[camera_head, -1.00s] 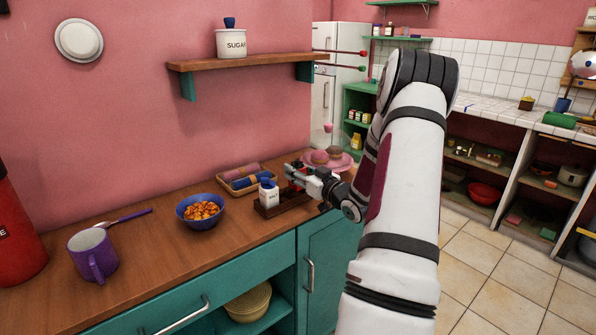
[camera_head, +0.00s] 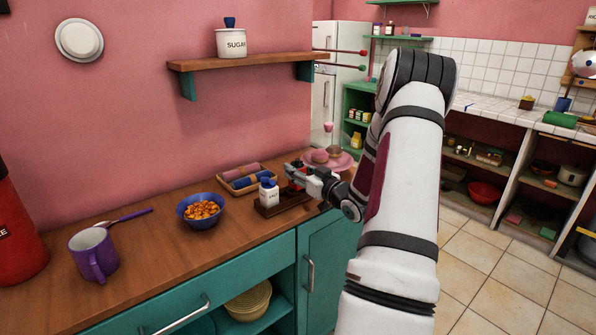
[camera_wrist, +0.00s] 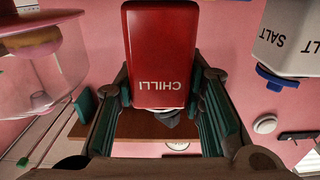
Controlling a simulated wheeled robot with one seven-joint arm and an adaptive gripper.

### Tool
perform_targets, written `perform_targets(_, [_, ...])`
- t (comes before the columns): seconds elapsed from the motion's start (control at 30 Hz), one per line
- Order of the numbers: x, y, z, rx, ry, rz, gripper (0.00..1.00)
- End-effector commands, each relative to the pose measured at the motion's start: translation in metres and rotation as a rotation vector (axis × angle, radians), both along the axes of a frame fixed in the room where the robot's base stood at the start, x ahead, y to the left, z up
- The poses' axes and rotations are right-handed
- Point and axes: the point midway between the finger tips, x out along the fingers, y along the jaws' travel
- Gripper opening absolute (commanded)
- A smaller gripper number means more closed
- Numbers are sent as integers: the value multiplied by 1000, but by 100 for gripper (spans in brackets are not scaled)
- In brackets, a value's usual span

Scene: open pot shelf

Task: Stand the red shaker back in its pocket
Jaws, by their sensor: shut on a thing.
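The red shaker (camera_wrist: 162,60), marked CHILLI, is between the two fingers of my gripper (camera_wrist: 165,98) in the wrist view, where its lettering appears upside down. In the head view my gripper (camera_head: 300,172) is shut on it over the right part of the dark wooden holder (camera_head: 288,207), and only a small red part of the shaker (camera_head: 293,184) shows. The white salt shaker with a blue cap (camera_head: 268,193) stands at the holder's left; it also shows in the wrist view (camera_wrist: 288,38). The pocket and the shaker's lower end are hidden, so I cannot tell whether it is seated.
A tray of rolled cloths (camera_head: 240,182) lies behind the holder, and a blue bowl of orange food (camera_head: 201,212) stands to its left. A purple mug (camera_head: 94,254) is farther left. A wall shelf (camera_head: 240,63) is above.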

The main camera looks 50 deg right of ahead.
Motion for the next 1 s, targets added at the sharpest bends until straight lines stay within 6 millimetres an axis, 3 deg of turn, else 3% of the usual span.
perform_targets(1.0, [0, 0, -9, 0, -1, 0, 3])
